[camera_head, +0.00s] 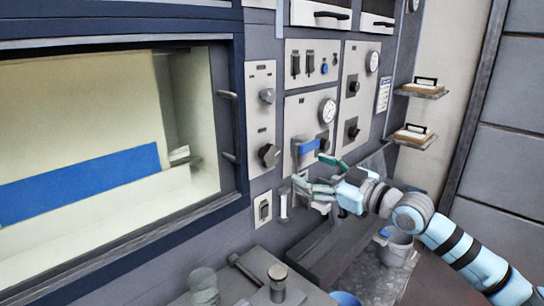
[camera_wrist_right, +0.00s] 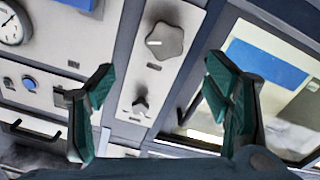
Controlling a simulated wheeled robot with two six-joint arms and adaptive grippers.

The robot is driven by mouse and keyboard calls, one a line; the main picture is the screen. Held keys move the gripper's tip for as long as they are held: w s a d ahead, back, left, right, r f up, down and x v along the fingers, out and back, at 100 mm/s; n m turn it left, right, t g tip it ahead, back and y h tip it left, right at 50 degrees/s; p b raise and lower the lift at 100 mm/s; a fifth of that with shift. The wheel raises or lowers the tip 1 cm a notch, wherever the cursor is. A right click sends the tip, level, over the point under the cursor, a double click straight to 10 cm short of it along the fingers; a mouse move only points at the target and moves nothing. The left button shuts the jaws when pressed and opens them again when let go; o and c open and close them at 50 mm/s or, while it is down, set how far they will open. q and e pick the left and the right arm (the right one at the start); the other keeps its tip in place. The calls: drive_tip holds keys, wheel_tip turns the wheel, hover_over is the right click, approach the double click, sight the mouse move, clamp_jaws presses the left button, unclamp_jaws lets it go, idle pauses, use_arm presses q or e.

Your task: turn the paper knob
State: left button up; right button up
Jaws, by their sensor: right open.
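I cannot read which knob is labelled paper. A grey lobed knob (camera_head: 268,155) sits low on the narrow panel beside the window; the large star-shaped knob (camera_wrist_right: 165,42) in the right wrist view appears to be the same one. A smaller knob (camera_head: 267,95) is above it; it also shows in the right wrist view (camera_wrist_right: 140,105). Black knobs (camera_head: 352,85) are on the panel farther right. My right gripper (camera_head: 312,172) is open and empty, in front of the panels, right of and below the lobed knob. Its green-padded fingers (camera_wrist_right: 160,70) frame the narrow panel, apart from the knobs. My left gripper is out of view.
A blue handle (camera_head: 309,146) and a gauge (camera_head: 328,110) are close above my right gripper. The tunnel window (camera_head: 95,130) fills the left. Below are a bench with a metal cylinder (camera_head: 277,283) and a bucket (camera_head: 395,248). Small shelves (camera_head: 420,92) project at right.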

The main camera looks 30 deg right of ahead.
sight(273, 157)
drive_tip(key=x, duration=0.4)
drive_tip(key=p+x, duration=0.1)
drive_tip(key=x, duration=0.3)
drive_tip(key=a+p+x, duration=0.1)
drive_tip(key=x, duration=0.3)
drive_tip(key=shift+w+a, duration=0.1)
drive_tip(key=shift+a, duration=0.1)
drive_tip(key=shift+w, duration=0.35)
drive_tip(key=c, duration=1.1)
drive_tip(key=shift+c, duration=0.2)
drive_tip(key=shift+m, duration=0.3)
